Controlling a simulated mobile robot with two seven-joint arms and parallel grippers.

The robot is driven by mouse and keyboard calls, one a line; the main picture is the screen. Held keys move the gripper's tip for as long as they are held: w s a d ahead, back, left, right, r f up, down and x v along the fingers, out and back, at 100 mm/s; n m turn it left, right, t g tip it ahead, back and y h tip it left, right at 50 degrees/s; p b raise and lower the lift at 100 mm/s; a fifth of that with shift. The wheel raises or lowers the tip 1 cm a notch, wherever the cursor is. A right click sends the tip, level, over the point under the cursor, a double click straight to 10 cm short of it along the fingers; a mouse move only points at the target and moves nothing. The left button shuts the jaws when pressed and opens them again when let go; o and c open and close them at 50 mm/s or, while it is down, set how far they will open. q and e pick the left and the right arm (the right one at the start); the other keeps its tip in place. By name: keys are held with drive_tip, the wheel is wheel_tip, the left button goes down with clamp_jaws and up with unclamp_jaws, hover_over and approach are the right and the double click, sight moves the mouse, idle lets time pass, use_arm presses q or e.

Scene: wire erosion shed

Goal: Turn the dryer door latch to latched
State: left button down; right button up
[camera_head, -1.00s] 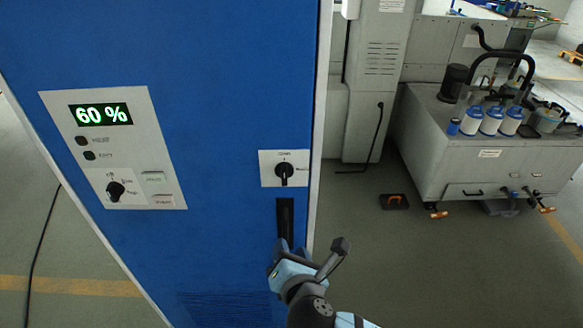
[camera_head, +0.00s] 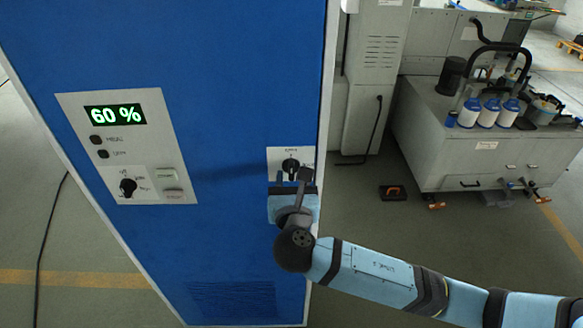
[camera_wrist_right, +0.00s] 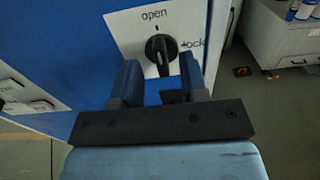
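The door latch is a black rotary knob (camera_wrist_right: 161,50) on a white plate (camera_wrist_right: 125,28) labelled "open" above and "lock" to the right. In the head view the knob (camera_head: 290,165) sits near the right edge of the blue dryer door (camera_head: 230,80). My right gripper (camera_wrist_right: 160,75) is open, with one finger on each side below the knob and nothing held. In the head view the right gripper (camera_head: 291,180) covers the lower part of the latch plate. Whether the fingers touch the plate cannot be told. My left gripper is not in view.
A control panel (camera_head: 150,140) reading 60 % with a second knob (camera_head: 128,186) is left of the latch. A grey machine (camera_head: 440,155) carrying bottles (camera_head: 488,112) stands at right. A small dark object (camera_head: 393,193) lies on the floor, with open floor around it.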

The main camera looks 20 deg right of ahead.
sight(291, 170)
drive_tip(key=shift+x, duration=1)
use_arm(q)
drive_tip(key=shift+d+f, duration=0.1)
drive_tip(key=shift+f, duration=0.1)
use_arm(e)
drive_tip(key=shift+w, duration=0.3)
clamp_jaws()
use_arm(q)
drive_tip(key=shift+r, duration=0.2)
